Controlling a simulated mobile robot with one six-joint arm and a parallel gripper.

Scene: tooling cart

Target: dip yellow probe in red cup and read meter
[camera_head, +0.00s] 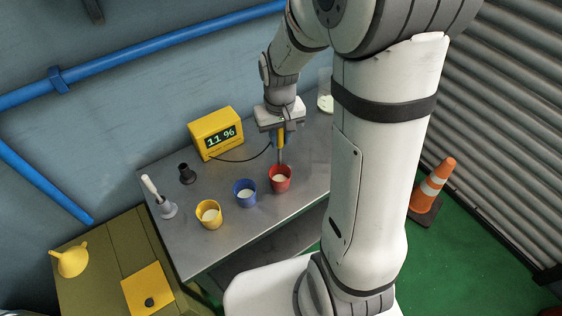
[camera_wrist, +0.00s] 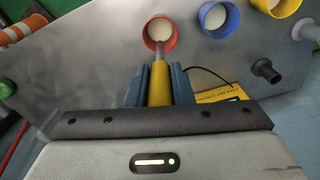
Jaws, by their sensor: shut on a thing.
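My gripper (camera_head: 279,137) is shut on the yellow probe (camera_head: 281,139), which points down. The probe's grey tip shows over the red cup (camera_head: 281,184) in the head view, at or in its mouth. In the wrist view the blue fingers of my gripper (camera_wrist: 160,88) hold the yellow probe (camera_wrist: 160,85), and its tip overlaps the opening of the red cup (camera_wrist: 173,38). How deep the tip is cannot be told. The red cup holds pale content. The yellow meter (camera_head: 216,134) reads "11 %" and is joined to the probe by a black cable.
A blue cup (camera_head: 245,198) and a yellow cup (camera_head: 208,222) with pale content stand left of the red cup on the grey cart top (camera_head: 185,248). A black holder (camera_head: 187,174) and a white-handled brush (camera_head: 166,208) stand farther left. A traffic cone (camera_head: 433,187) stands on the floor.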

